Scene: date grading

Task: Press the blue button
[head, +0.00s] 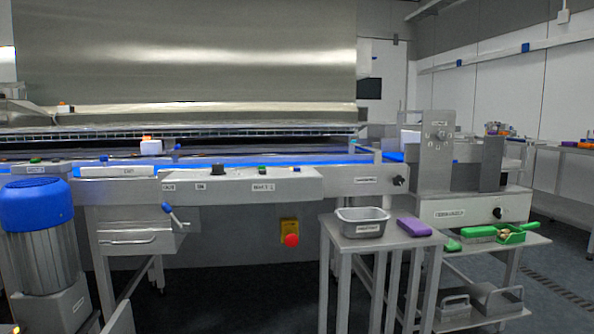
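The long steel control panel (240,187) runs across the front of the machine. On its top are a black knob (218,170), a green button (262,170) and a small pale button (296,168) near the right end. My gripper is not in view.
A red emergency stop (291,240) sits on a yellow plate below the panel. A blue-capped motor (38,205) stands at left. A lever (174,216) sticks out below the panel. A small table (385,236) holds a metal tin (362,222) and a purple block (414,227).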

